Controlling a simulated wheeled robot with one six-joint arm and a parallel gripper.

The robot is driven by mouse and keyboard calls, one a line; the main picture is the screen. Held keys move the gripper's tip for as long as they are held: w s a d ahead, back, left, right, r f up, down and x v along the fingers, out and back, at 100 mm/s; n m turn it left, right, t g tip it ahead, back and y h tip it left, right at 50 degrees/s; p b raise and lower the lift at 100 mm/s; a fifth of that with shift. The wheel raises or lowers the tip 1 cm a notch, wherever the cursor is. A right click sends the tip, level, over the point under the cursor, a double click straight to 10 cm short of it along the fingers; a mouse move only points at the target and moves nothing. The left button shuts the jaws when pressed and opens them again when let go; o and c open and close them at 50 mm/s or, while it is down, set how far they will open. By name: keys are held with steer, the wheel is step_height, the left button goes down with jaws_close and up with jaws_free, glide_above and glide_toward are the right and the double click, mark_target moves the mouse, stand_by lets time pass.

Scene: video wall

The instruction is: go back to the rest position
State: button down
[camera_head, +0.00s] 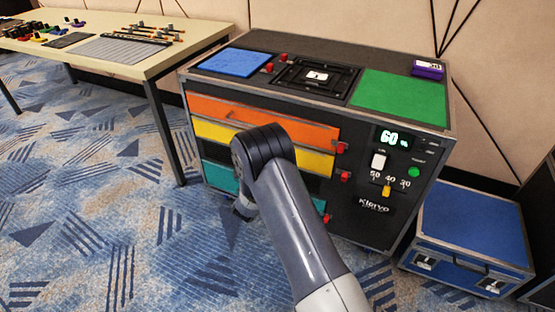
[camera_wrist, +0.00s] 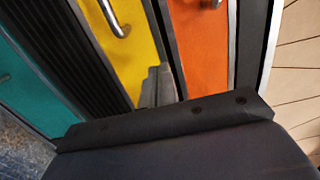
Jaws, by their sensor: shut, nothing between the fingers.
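My arm rises from the bottom of the head view and bends in front of a dark cabinet (camera_head: 352,205). My gripper is mostly hidden behind the arm there. In the wrist view the grey fingers of my gripper (camera_wrist: 158,84) are together and hold nothing. They point at the cabinet front, over the yellow drawer (camera_wrist: 128,40) near the orange drawer (camera_wrist: 201,45). A teal drawer (camera_wrist: 25,90) lies to the left. In the head view the orange drawer (camera_head: 290,121), yellow drawer (camera_head: 312,162) and teal drawer (camera_head: 220,179) look closed. I cannot tell whether the fingers touch the front.
The cabinet top holds a blue pad (camera_head: 235,62), a green pad (camera_head: 400,105) and a small purple box (camera_head: 428,69). A display (camera_head: 391,138) reads 60. A blue case (camera_head: 470,235) stands right on the floor. A table (camera_head: 150,67) with small items stands left. Carpet (camera_head: 90,220) is clear at left.

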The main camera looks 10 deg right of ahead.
steer(key=p+v, duration=0.1)
steer(key=v, duration=0.6)
steer(key=shift+w+f, duration=0.1)
steer(key=b+x, duration=0.2)
steer(key=x, duration=1.1)
steer(key=shift+d, duration=0.15)
